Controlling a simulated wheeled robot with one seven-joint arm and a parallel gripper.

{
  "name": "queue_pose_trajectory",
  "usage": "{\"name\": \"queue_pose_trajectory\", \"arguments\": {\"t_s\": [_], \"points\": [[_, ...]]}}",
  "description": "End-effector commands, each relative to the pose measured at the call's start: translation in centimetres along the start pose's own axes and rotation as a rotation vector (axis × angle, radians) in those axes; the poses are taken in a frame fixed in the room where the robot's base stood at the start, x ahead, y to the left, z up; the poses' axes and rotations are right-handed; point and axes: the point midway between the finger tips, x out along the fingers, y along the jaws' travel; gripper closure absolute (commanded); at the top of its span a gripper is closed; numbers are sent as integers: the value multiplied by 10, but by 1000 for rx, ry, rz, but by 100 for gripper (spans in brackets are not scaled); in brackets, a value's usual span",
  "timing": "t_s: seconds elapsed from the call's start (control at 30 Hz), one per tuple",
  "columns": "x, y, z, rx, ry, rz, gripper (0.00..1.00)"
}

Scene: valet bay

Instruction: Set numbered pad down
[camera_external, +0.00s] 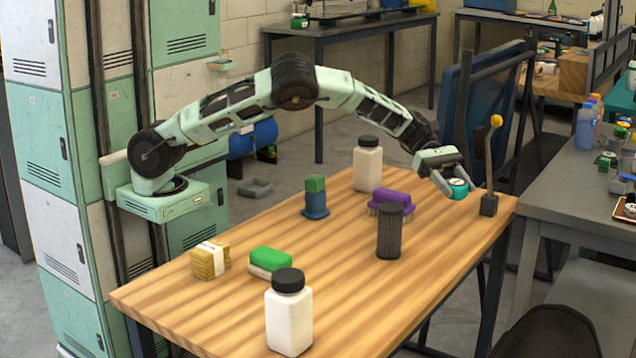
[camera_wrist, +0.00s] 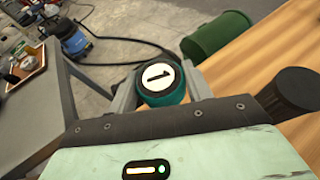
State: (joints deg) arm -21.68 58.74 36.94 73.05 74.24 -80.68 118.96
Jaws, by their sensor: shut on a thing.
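The numbered pad (camera_external: 458,190) is a round teal piece with a white top. In the wrist view the pad (camera_wrist: 158,81) shows a black "1" on its white disc. My gripper (camera_external: 457,192) is shut on it, with one finger on each side, and it also shows in the wrist view (camera_wrist: 158,90). The pad is near the far right end of the wooden table (camera_external: 330,268). I cannot tell whether its underside touches the table top.
A lever with a yellow knob (camera_external: 490,165) stands close right of the pad. A purple brush (camera_external: 388,202), a dark ridged canister (camera_external: 390,232) and a white bottle (camera_external: 367,168) stand to the left. Bare wood lies in front of the pad.

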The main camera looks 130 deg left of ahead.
Motion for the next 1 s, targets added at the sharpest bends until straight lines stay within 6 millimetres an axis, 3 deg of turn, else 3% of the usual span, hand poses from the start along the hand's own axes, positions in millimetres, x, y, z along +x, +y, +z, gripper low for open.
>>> {"name": "queue_pose_trajectory", "arguments": {"t_s": [0.1,0.3,0.5,0.6,0.8,1.0], "points": [[-41,31,-27,8,-2,-16,72],[-119,68,-68,19,-2,-41,72],[-202,90,-106,21,-1,-46,72],[-233,94,-119,20,-1,-46,72],[-266,97,-133,17,-1,-44,72],[-262,97,-153,14,-1,-45,72]]}}
